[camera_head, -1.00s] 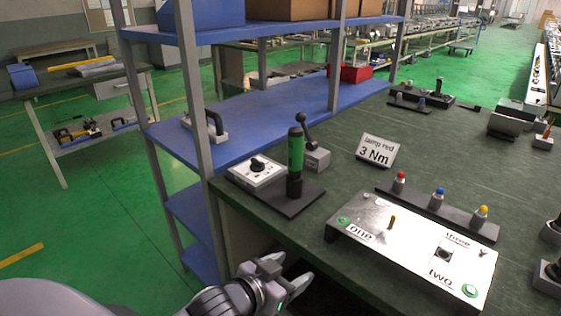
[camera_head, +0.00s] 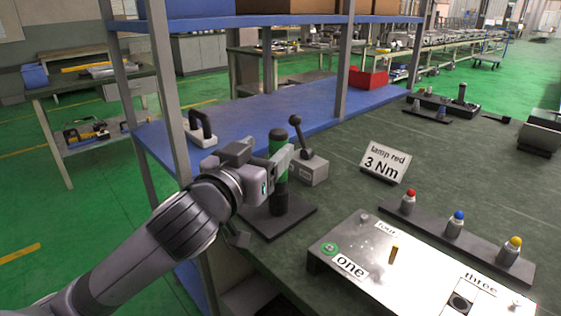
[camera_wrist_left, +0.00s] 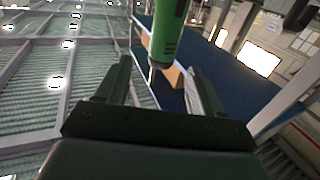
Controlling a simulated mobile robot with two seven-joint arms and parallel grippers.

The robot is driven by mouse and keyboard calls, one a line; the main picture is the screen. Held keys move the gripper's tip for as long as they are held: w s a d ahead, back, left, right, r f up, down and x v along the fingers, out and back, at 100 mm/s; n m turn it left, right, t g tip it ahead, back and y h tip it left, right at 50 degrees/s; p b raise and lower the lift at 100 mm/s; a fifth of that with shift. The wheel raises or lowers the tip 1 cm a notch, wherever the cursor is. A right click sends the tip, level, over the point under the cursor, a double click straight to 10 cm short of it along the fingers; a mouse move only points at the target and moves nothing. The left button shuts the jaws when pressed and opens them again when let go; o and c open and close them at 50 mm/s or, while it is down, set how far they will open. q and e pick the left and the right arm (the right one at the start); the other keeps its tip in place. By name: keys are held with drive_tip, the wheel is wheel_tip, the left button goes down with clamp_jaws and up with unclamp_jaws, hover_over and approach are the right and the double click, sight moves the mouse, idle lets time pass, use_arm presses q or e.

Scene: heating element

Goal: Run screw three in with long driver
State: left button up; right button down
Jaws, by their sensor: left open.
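A green and black upright driver (camera_head: 279,150) stands on a dark base plate (camera_head: 305,219) at the bench's left edge. My left gripper (camera_head: 268,170) is open at the driver's handle, with a finger in front of it. In the left wrist view, the green handle (camera_wrist_left: 166,35) and a thin shaft appear in the gap between the open fingers (camera_wrist_left: 160,88); contact cannot be told. The white plate (camera_head: 365,293) bears the label "three" (camera_head: 480,284) near a small grey screw (camera_head: 514,306). My right gripper is not in view.
A black lever on a grey box (camera_head: 312,170) stands close behind the driver. The blue shelf (camera_head: 245,112) and its posts are close to my left arm. A "lamp red 3 Nm" sign (camera_head: 384,162) and a strip with red, blue and yellow buttons (camera_head: 457,226) stand farther right.

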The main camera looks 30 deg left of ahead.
sight(274, 144)
use_arm(q)
drive_tip(key=shift+w, duration=0.65)
drive_tip(key=shift+w+a+f, duration=0.1)
drive_tip(key=shift+w, duration=0.3)
drive_tip(key=w, duration=0.3)
drive_tip(key=shift+a+f, duration=0.15)
drive_tip(key=shift+w, duration=0.65)
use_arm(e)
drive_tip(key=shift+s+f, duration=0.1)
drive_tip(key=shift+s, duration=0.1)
use_arm(q)
clamp_jaws()
